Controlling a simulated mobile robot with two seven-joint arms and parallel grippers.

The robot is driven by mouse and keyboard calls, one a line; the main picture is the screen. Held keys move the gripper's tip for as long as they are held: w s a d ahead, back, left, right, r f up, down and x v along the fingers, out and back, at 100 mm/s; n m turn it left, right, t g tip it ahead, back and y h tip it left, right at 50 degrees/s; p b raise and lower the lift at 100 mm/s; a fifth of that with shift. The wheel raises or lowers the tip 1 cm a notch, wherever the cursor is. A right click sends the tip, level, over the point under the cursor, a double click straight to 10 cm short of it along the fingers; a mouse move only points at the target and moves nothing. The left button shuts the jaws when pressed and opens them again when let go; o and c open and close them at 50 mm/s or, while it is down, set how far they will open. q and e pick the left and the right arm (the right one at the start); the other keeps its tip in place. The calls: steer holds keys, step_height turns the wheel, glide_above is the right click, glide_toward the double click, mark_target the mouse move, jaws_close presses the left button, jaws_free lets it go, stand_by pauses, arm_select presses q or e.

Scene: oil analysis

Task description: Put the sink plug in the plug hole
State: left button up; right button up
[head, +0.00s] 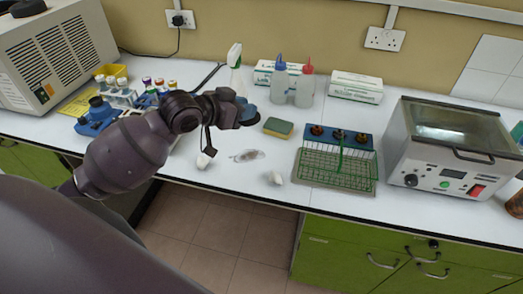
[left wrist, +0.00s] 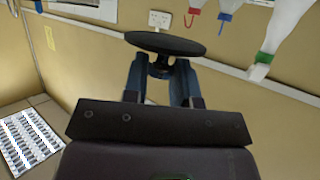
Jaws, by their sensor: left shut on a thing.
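My left gripper (head: 248,112) is over the white bench, in front of the spray bottle. In the left wrist view my left gripper (left wrist: 161,82) has its blue fingers shut on the stem of the sink plug (left wrist: 165,43). The plug is a dark, flat round disc held clear of everything, just beyond the fingertips. In the head view I cannot make the plug out clearly at the gripper. No sink or plug hole shows in either view. My right gripper is not in view.
A sponge (head: 278,127), a clear glass item (head: 247,155) and a green wire basket (head: 338,167) lie on the bench (head: 225,178). Bottles (head: 280,82) stand behind. A lidded bath machine (head: 450,152) is at right; tube racks (head: 118,93) are at left. Small white objects (head: 275,177) lie near the front edge.

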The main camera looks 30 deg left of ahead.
arm_select(q)
steer(key=shift+d+f, duration=0.25)
steer(key=shift+f, duration=0.1)
steer(key=b, duration=0.2)
glide_above(248, 172)
step_height(248, 172, down, 15)
steer(key=shift+f, duration=2)
steer(key=shift+f, duration=0.2)
steer(key=o, duration=0.9)
